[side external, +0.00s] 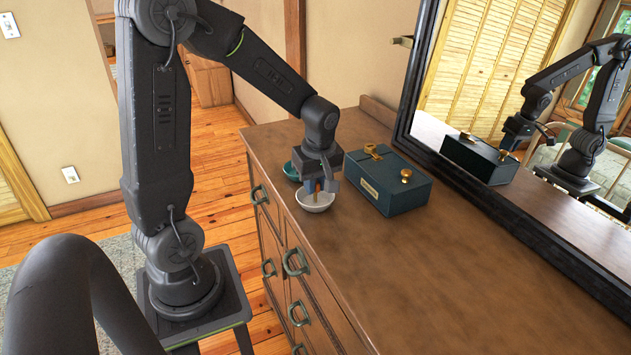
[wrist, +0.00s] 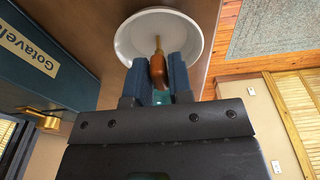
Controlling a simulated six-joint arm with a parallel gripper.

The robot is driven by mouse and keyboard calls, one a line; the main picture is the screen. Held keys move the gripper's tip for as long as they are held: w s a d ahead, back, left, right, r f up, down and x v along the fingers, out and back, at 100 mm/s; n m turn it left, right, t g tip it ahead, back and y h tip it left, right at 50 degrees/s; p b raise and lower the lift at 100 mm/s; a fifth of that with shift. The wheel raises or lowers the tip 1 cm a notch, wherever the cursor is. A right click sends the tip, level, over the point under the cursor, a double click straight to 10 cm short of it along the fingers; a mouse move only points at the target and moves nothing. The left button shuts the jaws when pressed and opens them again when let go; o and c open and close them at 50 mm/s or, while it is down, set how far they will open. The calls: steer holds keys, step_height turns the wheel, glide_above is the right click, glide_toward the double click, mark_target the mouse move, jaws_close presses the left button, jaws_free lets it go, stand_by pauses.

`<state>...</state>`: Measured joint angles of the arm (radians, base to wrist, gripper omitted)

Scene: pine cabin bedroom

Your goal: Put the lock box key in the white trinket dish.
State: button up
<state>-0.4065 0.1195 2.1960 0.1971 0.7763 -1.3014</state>
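The lock box key has a brown-orange head (wrist: 158,70) and a thin brass shaft. My gripper (side external: 318,187) is shut on its head, between two blue fingertips, which also show in the wrist view (wrist: 163,68). The shaft points into the white trinket dish (side external: 315,207). In the wrist view the round white dish (wrist: 124,46) lies just beyond the fingertips, with the key in front of its bowl. My gripper points down over the dish. I cannot tell whether the key touches it.
A dark teal box (side external: 400,197) with brass fittings and a label stands to the right. A mirror (side external: 480,100) backs the wooden dresser (side external: 390,270). The dresser's front part is clear.

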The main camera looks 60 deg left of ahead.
steer(key=o, duration=0.4)
steer(key=shift+r, duration=0.1)
stand_by(0.3)
step_height(320, 180, up, 7)
steer(key=shift+f, duration=0.1)
stand_by(0.4)
steer(key=s+d+r+m+t+h, duration=0.1)
steer(key=s+d+r+m+t, duration=0.1)
steer(key=s+d+m, duration=0.3)
steer(key=s+d+r+m+t, duration=0.3)
steer(key=s+d+r+m, duration=0.1)
steer(key=d+m, duration=0.6)
steer(key=s+m, duration=0.1)
steer(key=m, duration=0.2)
steer(key=shift+s+d+t+h, duration=0.2)
steer(key=shift+d+t+h, duration=0.1)
steer(key=shift+h, duration=0.1)
